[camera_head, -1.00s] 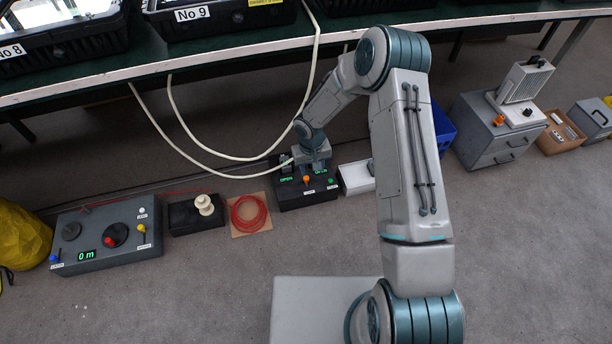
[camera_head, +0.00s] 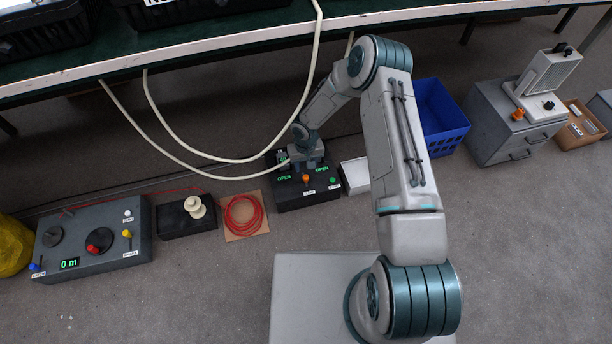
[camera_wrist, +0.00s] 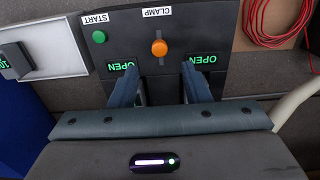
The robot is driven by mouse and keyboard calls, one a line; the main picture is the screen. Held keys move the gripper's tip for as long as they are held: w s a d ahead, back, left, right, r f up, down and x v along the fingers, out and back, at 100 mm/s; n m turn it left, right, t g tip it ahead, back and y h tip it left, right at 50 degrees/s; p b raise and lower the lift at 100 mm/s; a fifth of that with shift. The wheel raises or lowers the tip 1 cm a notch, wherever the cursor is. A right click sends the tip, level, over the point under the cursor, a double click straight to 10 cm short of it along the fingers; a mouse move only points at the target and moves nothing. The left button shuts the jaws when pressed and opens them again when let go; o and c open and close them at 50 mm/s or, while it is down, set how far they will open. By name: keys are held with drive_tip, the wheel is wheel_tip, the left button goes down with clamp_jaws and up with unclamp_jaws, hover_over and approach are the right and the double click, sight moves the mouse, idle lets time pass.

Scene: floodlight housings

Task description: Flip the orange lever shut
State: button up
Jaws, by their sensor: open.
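The orange lever (camera_head: 306,179) stands on the dark clamp box (camera_head: 322,197), by the CLAMP label. In the wrist view the lever (camera_wrist: 159,47) shows as an orange knob. Two green displays on the box read OPEN, one on each side of the lever. My gripper (camera_wrist: 160,88) is open and empty over the box. Its two fingers point toward the lever's row, and the lever shows beyond the gap between the fingertips, apart from them. In the head view my gripper (camera_head: 306,158) is just behind the lever and partly hides the back of the box.
A green START button (camera_wrist: 99,37) is on the same box. A coil of red cord (camera_head: 242,212) lies left of it, a white tray (camera_head: 355,175) and blue crate (camera_head: 438,120) right. A pale hose (camera_head: 235,177) hangs close to my gripper. A bench edge (camera_head: 200,42) is above.

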sight(306, 177)
wheel_tip(306, 177, down, 7)
drive_tip(key=shift+f+b, duration=0.1)
drive_tip(key=shift+b, duration=0.95)
